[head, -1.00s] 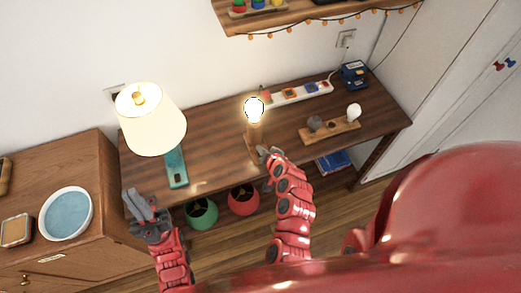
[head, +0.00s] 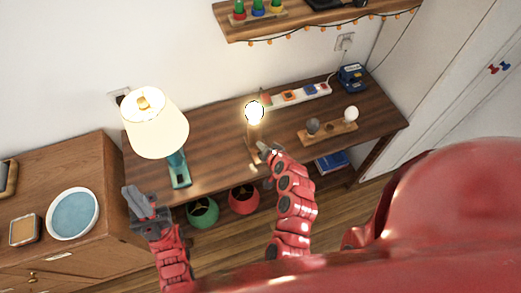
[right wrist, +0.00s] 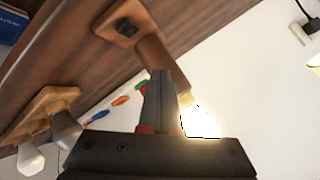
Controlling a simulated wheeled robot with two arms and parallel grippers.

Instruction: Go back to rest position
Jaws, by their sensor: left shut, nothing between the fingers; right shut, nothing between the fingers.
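My left gripper (head: 137,196) is shut and empty in the head view. It hangs in front of the table's left end, beside the cabinet. My right gripper (head: 266,150) is shut and empty at the table's front edge, close to a small lamp with a lit bare bulb (head: 254,111). In the right wrist view the shut fingers (right wrist: 161,75) overlap the lamp's wooden post (right wrist: 160,62) in the picture. I cannot tell whether they touch it. The glowing bulb (right wrist: 201,122) is beside the fingers there.
A teal lamp with a lit cream shade (head: 156,122) stands on the wooden table (head: 210,130) at left. A power strip (head: 300,94) and a wooden holder with two bulbs (head: 330,133) are further right. A cabinet (head: 105,160) carries a blue-topped round dish (head: 73,213).

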